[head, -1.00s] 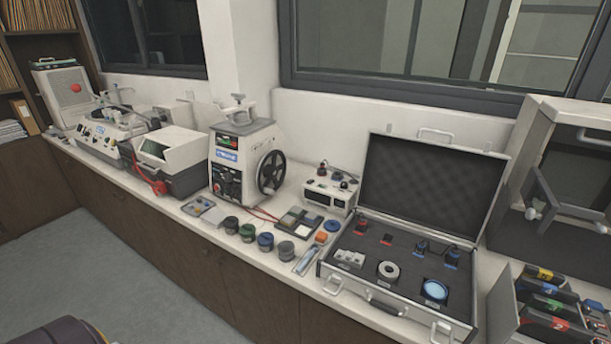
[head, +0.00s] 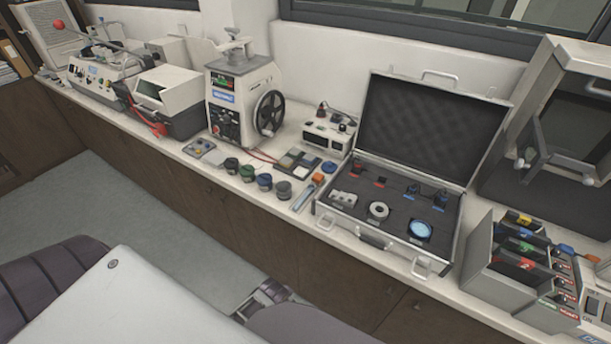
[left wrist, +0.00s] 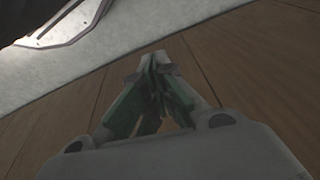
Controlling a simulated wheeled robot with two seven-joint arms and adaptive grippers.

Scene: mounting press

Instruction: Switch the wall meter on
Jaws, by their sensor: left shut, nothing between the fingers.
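No device in view is plainly marked as a wall meter. A white panel with dark switches (head: 594,305) is cut off at the lower right edge; I cannot tell whether either is the wall meter. My left gripper (left wrist: 158,72) is shut and empty in the left wrist view, its fingertips together in front of brown cabinet fronts and grey floor. A metal part of mine shows low in the head view, partly hidden. My right gripper is not in view.
An open case (head: 388,250) with foam insert stands on the bench. Beside it are a grey rack of coloured units (head: 490,285), a press with a black handwheel (head: 238,100), and several small jars (head: 264,182). The floor (head: 150,215) before the cabinets is clear.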

